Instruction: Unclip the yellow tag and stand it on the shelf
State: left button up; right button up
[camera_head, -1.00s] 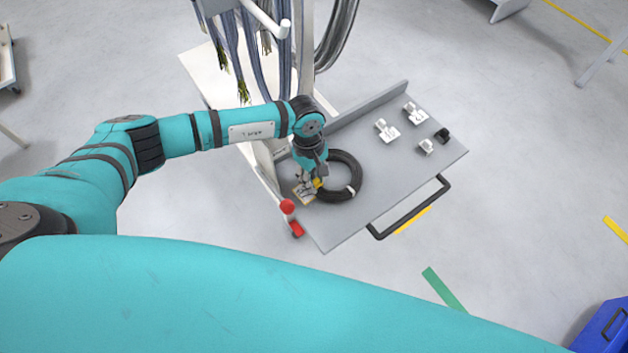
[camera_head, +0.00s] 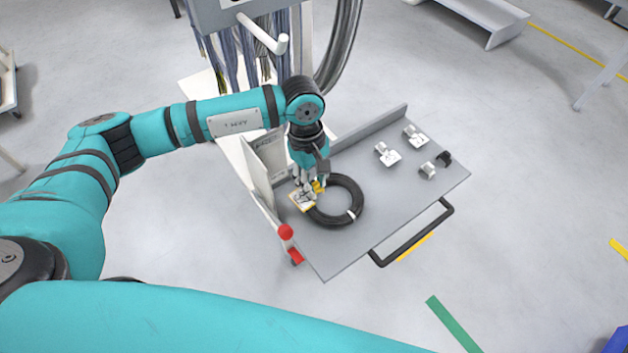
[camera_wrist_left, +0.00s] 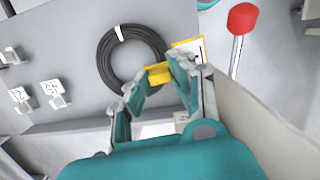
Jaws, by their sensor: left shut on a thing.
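The yellow tag has a pale face with yellow edges (camera_head: 302,201) and a yellow clip part (camera_wrist_left: 158,73). My left gripper (camera_head: 312,190) is shut on the yellow clip part, which sits between its two fingers in the left wrist view (camera_wrist_left: 156,84). The pale face sticks out beside the fingers, at the left rim of the black cable coil (camera_head: 357,203). The coil lies flat on the grey shelf (camera_head: 375,205). I cannot tell whether the tag still touches the coil. My right gripper is not in view.
White clip-like blocks (camera_head: 388,154) and a small black piece (camera_head: 445,158) sit on the shelf's right part. A red-topped post (camera_head: 286,232) stands at its left front edge. An upright pale panel (camera_head: 262,172) is close to my left gripper. The shelf's front middle is clear.

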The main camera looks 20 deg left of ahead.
pick_arm(q)
jog(key=shift+r, duration=0.2)
grip_shut()
jog(key=shift+r, duration=1.3)
